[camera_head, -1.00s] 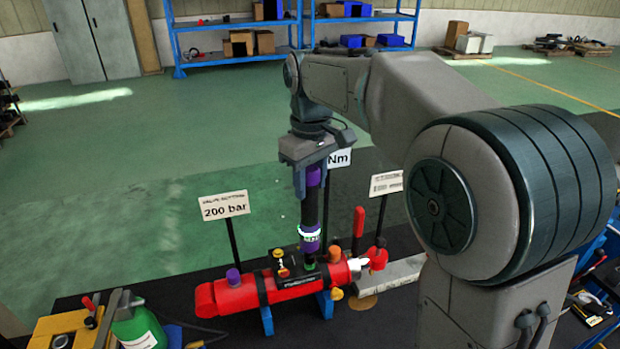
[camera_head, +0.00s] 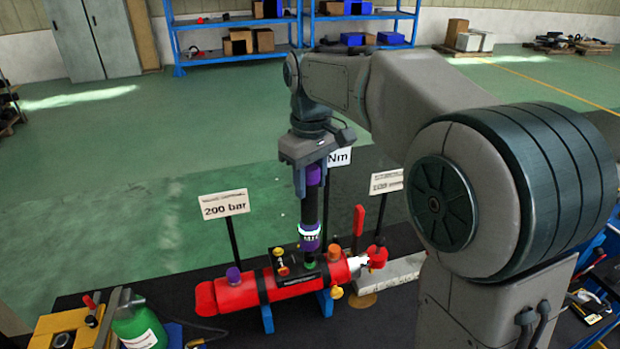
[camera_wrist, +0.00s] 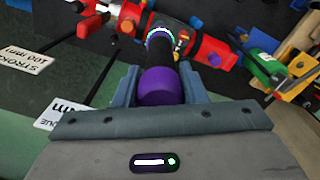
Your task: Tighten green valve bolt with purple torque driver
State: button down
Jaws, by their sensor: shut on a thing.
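My gripper (camera_head: 309,179) is shut on the purple torque driver (camera_head: 309,228), a black shaft with purple ends and a lit ring near the bottom. The driver stands upright, its lower end over the green bolt (camera_head: 309,264) on the valve block of the red cylinder (camera_head: 250,293). It appears to touch the bolt, but the exact contact is too small to tell. In the wrist view the driver's purple top (camera_wrist: 158,87) sits between the fingers and its shaft runs down to the red cylinder (camera_wrist: 207,47); the bolt is hidden there.
The cylinder rests on blue stands and bears a purple cap (camera_head: 233,275) and an orange cap (camera_head: 335,253). A "200 bar" sign (camera_head: 224,205) stands behind it at left. A red lever (camera_head: 358,221) stands at right. A green bottle (camera_head: 138,325) is at lower left.

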jog(key=shift+f+b, duration=0.55)
jog(key=shift+f, duration=0.25)
jog(key=shift+f+p, duration=0.2)
jog(key=shift+p, duration=0.3)
dwell(3.5)
jog(key=shift+r, duration=0.1)
